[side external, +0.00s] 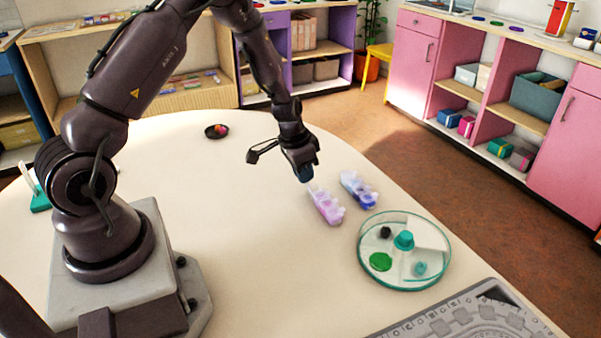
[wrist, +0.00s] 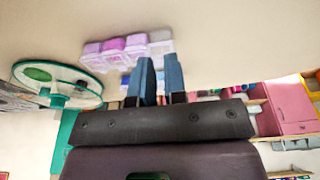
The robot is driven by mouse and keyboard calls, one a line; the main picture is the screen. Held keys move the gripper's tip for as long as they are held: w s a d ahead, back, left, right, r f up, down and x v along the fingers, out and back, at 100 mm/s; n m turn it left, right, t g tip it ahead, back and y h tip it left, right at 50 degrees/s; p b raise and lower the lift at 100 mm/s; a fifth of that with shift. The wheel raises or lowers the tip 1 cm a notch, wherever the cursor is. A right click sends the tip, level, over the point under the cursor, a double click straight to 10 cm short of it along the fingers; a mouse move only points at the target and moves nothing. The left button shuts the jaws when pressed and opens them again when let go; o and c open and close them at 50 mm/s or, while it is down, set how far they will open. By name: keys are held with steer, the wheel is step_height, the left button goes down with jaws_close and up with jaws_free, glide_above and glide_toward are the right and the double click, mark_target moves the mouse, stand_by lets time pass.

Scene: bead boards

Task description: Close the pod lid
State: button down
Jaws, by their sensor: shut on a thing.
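A pod strip (side external: 328,208) with pink and purple compartments lies on the table; it also shows in the wrist view (wrist: 114,46). A second, blue-filled pod strip (side external: 360,191) lies beside it, to the right. My gripper (side external: 306,175) is at the far end of the pink and purple strip, pointing down. In the wrist view, its two blue fingers (wrist: 160,62) stand a little apart, against the strip's pale end compartment (wrist: 160,42). They are shut on what seems to be a clear pod lid there; its outline and angle are hard to make out.
A round clear tray (side external: 405,287) with a teal rim stands at the right, holding a green disc (side external: 381,262) and small pieces. A grey patterned board (side external: 455,322) lies at the near edge. A small dark dish (side external: 216,132) sits farther back. The table's middle is clear.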

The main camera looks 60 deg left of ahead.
steer(key=w+g, duration=0.1)
steer(key=g, duration=0.1)
steer(key=w+g, duration=0.1)
steer(key=g, duration=0.2)
steer(key=shift+w, duration=0.35)
steer(key=shift+w+f+g, duration=0.25)
steer(key=shift+w+g, duration=0.3)
steer(key=shift+g, duration=0.65)
steer(key=shift+w+f+g, duration=0.25)
steer(key=shift+w+g, duration=0.3)
steer(key=shift+g, duration=0.65)
steer(key=shift+w+d+g, duration=0.1)
steer(key=shift+g, duration=0.2)
steer(key=c, duration=1.1)
jaws_free()
steer(key=shift+c, duration=0.2)
steer(key=shift+w, duration=0.1)
